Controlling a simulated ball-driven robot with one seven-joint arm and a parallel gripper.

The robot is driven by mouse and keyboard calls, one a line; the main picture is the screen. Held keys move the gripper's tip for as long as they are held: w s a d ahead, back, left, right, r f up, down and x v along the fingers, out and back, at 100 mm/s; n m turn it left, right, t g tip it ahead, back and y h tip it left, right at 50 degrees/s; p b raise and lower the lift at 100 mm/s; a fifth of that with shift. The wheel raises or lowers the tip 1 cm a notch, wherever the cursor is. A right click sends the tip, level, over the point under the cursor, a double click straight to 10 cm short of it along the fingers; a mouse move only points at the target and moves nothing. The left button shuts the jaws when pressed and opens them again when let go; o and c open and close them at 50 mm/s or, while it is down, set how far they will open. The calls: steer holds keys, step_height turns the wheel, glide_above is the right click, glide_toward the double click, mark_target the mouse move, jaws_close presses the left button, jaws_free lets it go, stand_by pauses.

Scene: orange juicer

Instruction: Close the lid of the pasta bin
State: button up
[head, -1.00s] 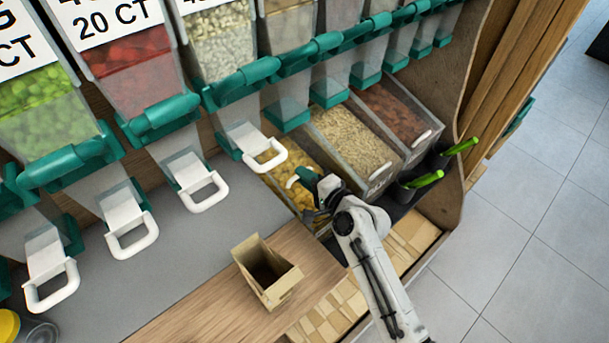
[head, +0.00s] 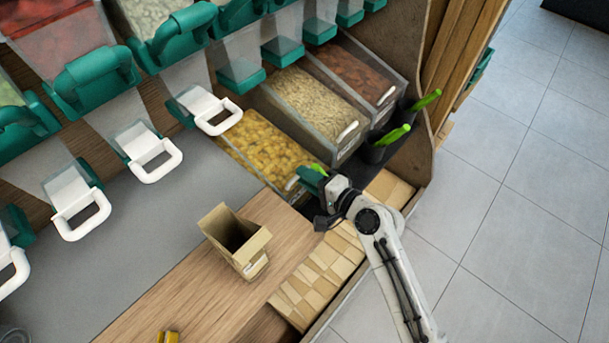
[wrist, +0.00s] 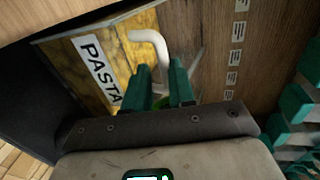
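The pasta bin (head: 262,150) is a clear bin of yellow pasta on the low shelf. In the wrist view, its PASTA label (wrist: 98,75) is close to my gripper, and a curved white handle (wrist: 150,38) extends to between the fingertips. My gripper (head: 310,180) is at the bin's front right corner in the head view. Its two green fingers (wrist: 160,82) are slightly apart in the wrist view, with the handle's lower end between or just beyond them. I cannot tell if they press on it. The lid's position is unclear; my gripper hides part of the bin's front.
Two clear bins, one of pale grain (head: 315,103) and one of reddish-brown contents (head: 358,75), stand right of the pasta. Black holders with green handles (head: 392,135) are beside them. An open cardboard box (head: 237,240) stands on the wooden counter. Dispensers hang above. The floor at right is clear.

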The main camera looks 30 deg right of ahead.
steer(key=shift+r, duration=0.1)
stand_by(0.3)
steer(key=v, duration=1)
steer(key=shift+s, duration=0.35)
steer(key=shift+d, duration=0.1)
